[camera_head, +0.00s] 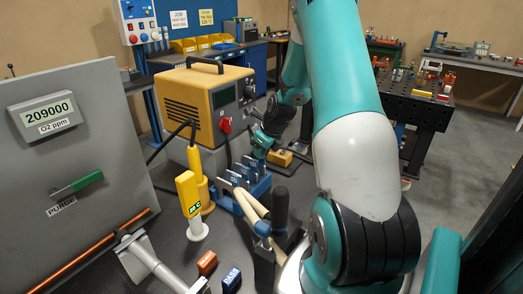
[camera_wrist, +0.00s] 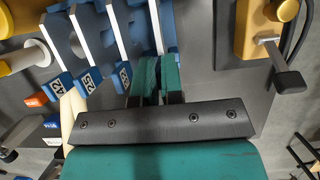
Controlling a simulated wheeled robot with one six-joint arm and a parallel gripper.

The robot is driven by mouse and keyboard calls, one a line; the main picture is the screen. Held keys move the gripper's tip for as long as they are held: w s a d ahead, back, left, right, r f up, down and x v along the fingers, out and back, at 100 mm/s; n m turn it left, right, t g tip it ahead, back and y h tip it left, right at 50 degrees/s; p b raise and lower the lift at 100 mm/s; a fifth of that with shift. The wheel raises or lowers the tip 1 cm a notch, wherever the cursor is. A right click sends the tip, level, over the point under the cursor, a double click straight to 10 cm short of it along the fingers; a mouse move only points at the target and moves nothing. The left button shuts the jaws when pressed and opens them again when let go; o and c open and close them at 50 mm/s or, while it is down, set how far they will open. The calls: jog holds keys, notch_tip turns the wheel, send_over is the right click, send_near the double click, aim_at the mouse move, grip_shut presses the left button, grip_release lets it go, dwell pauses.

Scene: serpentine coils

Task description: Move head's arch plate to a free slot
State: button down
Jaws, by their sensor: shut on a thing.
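A blue rack (camera_head: 258,187) on the dark bench holds several upright blue arch plates with pale edges, seen in the head view. My gripper (camera_head: 262,150) is over the far right end of the rack. In the wrist view its green fingers (camera_wrist: 157,72) are shut on the rightmost arch plate (camera_wrist: 157,30), seen nearly edge-on. The fingers hide its lower part. I cannot tell whether it is seated in the rack or lifted.
A yellow power unit (camera_head: 207,100) stands behind the rack. A yellow block with a black-knobbed lever (camera_wrist: 256,30) is right of my gripper.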

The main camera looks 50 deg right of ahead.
jog(key=shift+f, duration=0.1)
jog(key=c, duration=1.2)
grip_release()
jog(key=shift+o, duration=0.2)
jog(key=a+b+v, duration=0.1)
jog(key=b+v, duration=0.1)
jog(key=v, duration=1.5)
jog(key=w+a+r+n+g+y, duration=0.1)
jog(key=a+n, duration=0.8)
jog(key=a, duration=0.3)
jog(key=w+a+r+n+y, duration=0.1)
jog(key=a+n+y, duration=0.1)
jog(key=a+n, duration=0.85)
jog(key=s+a+n+g, duration=0.3)
jog(key=s+a+n, duration=1.2)
jog(key=n, duration=0.8)
jog(key=a, duration=0.3)
jog(key=shift+s+a+f+g+y, duration=0.3)
jog(key=shift+s+f+y, duration=0.1)
